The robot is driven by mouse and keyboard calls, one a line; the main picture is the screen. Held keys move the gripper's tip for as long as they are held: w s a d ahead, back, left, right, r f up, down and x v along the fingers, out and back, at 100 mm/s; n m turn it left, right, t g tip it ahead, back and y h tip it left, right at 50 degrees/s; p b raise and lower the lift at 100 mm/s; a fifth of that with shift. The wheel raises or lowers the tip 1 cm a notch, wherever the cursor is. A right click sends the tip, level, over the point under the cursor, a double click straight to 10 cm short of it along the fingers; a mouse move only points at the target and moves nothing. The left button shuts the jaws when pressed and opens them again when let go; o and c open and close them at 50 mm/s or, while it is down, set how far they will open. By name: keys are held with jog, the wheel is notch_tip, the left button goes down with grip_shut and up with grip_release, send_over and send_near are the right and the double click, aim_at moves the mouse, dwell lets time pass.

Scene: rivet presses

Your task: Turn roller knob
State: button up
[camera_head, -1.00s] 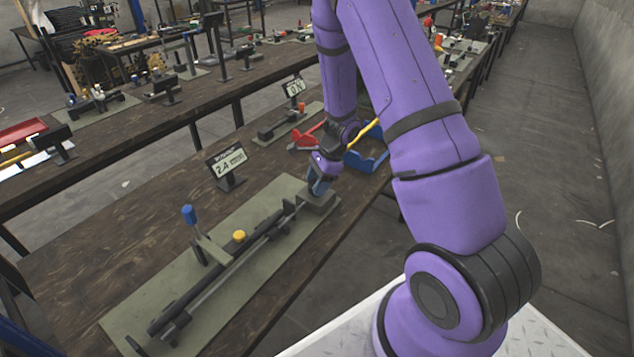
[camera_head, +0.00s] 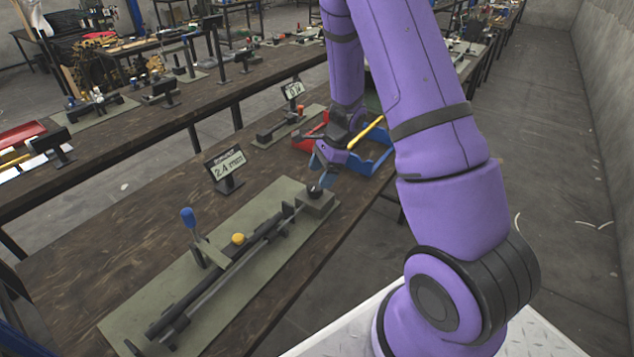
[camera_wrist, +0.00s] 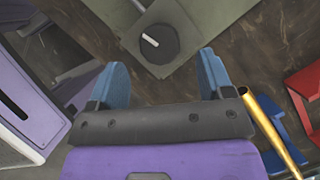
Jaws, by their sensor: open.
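The roller knob (camera_wrist: 158,43) is a round dark disc with a white line on it, on a grey block at the end of the green-grey base plate. In the wrist view it lies just beyond the fingertips, roughly centred between them. In the head view the knob (camera_head: 315,190) sits on the block at the far end of the press. My gripper (camera_wrist: 160,80) is open and empty, with its two blue fingers apart. In the head view my gripper (camera_head: 322,172) hangs just above and behind the knob, apart from it.
The press base plate (camera_head: 140,318) carries a long bar, a blue-tipped lever (camera_head: 188,217) and a yellow knob (camera_head: 239,239). A 2.4 mm sign (camera_head: 227,165) stands behind it. Red (camera_head: 308,143) and blue (camera_head: 371,163) bins and a yellow rod (camera_wrist: 270,132) lie close beside my gripper.

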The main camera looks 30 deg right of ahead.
jog(key=v, duration=0.6)
jog(key=shift+r, duration=0.3)
jog(key=shift+d, duration=0.15)
jog(key=s+a+r+n, duration=0.2)
jog(key=a+r+n, duration=0.1)
jog(key=r, duration=0.3)
jog(key=s+a+r+n, duration=0.2)
jog(key=a+r+n, duration=0.1)
jog(key=r, duration=0.3)
jog(key=s+a+r+n+t+h, duration=0.2)
jog(key=s+r+n, duration=0.5)
jog(key=s, duration=0.4)
jog(key=s+a+r+n+t+h, duration=0.2)
jog(key=s+a+r+n, duration=0.1)
jog(key=s+r+n, duration=0.4)
jog(key=s+r, duration=0.2)
jog(key=s, duration=0.1)
jog(key=shift+s+a+r, duration=0.25)
jog(key=shift+s+a, duration=0.05)
jog(key=shift+s, duration=0.1)
dwell(3.2)
